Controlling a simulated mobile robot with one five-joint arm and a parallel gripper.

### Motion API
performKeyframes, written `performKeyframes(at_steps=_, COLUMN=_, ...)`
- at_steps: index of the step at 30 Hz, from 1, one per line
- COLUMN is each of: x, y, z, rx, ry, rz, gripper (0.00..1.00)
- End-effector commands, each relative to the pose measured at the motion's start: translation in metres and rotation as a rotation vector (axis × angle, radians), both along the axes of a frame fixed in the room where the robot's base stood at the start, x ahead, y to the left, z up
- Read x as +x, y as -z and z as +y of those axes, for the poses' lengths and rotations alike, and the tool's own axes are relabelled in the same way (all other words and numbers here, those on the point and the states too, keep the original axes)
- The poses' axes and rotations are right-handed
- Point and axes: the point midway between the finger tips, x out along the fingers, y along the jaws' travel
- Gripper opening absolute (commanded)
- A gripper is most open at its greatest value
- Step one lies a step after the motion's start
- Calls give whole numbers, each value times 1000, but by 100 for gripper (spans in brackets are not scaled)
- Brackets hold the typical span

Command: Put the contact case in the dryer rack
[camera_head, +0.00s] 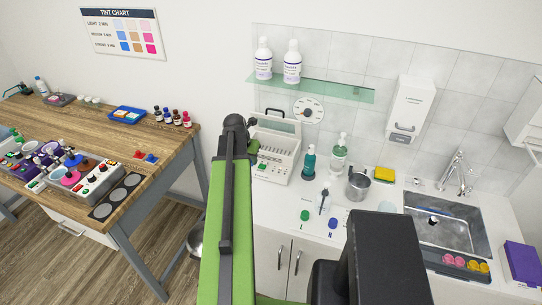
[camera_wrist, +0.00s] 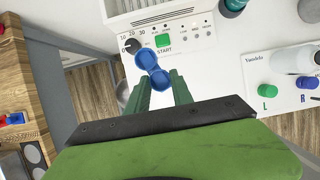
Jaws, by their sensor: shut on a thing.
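The contact case (camera_wrist: 147,62) is blue with two round open cups. My gripper (camera_wrist: 158,80) is shut on it, the case between the tips of the green fingers in the wrist view. The case appears over the front panel of the white dryer (camera_wrist: 193,45), beside its dial and green START button; I cannot tell the gap. The slotted rack (camera_wrist: 152,14) shows at the top edge of the wrist view. In the head view the dryer (camera_head: 268,170) stands on the counter, just right of my arm's dark end, and the case is hidden.
Green and blue caps (camera_head: 305,215) (camera_head: 332,224), a teal bottle (camera_head: 309,163), a clear pump bottle (camera_head: 338,156) and a metal cup (camera_head: 358,185) stand right of the dryer. A glass shelf (camera_head: 330,90) with two white bottles hangs above. The sink (camera_head: 447,232) is far right.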

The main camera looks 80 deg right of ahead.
Motion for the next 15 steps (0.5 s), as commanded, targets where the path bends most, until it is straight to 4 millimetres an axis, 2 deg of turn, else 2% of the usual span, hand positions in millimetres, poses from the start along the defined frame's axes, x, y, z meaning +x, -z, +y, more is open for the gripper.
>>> performKeyframes(at_steps=1, x=-2, y=0, z=-18, rx=0, ry=2, rz=0, gripper=0)
performKeyframes(at_steps=6, x=-12, y=0, z=-72, rx=0, ry=4, rz=0, gripper=0)
performKeyframes(at_steps=15, x=-29, y=0, z=-153, rx=1, ry=4, rz=0, gripper=0)
